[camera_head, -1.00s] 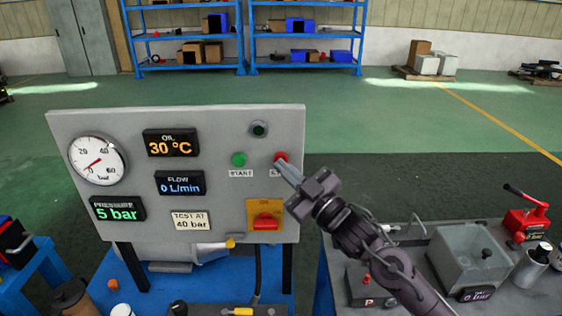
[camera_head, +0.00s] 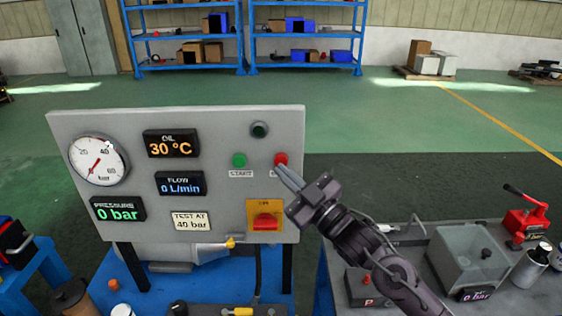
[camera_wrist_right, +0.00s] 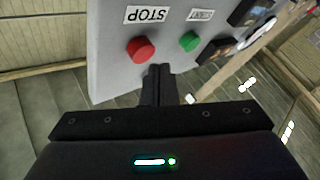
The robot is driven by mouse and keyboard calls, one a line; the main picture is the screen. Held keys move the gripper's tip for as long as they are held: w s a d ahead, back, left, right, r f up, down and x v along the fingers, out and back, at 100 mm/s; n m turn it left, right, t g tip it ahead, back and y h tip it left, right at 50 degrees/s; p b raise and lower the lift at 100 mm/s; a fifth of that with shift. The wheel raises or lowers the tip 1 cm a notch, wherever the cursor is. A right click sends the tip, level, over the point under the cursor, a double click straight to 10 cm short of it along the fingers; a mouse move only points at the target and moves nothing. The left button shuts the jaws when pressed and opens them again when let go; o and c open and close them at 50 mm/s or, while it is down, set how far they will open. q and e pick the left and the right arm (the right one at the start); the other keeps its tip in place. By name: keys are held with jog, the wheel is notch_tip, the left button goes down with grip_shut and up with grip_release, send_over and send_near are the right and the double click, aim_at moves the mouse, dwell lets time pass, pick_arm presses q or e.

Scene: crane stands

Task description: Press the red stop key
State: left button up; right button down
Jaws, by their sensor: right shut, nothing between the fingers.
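The red stop key (camera_head: 281,159) is a round button at the right of the grey upright panel (camera_head: 222,125). In the right wrist view the red stop key (camera_wrist_right: 141,49) stands out from the panel beside its STOP label, with the green start key (camera_wrist_right: 189,41) to its right. My right gripper (camera_head: 280,168) is shut and empty. Its tips are just below the stop key in the head view and partly cover its label. In the wrist view the shut fingers (camera_wrist_right: 159,70) sit beside the key, with a small gap showing. My left gripper is not in view.
The panel also carries a round gauge (camera_head: 98,161), a pressure display (camera_head: 118,208) reading 0 bar, and a red rotary switch (camera_head: 267,221) on a yellow plate. A bench with a clear box (camera_head: 468,257) and a red hand pump (camera_head: 526,218) stands at the right.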

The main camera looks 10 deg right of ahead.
jog(key=s, duration=0.2)
jog(key=s+a, duration=0.1)
jog(key=s, duration=0.2)
dwell(0.5)
jog(key=shift+f, duration=0.1)
dwell(0.5)
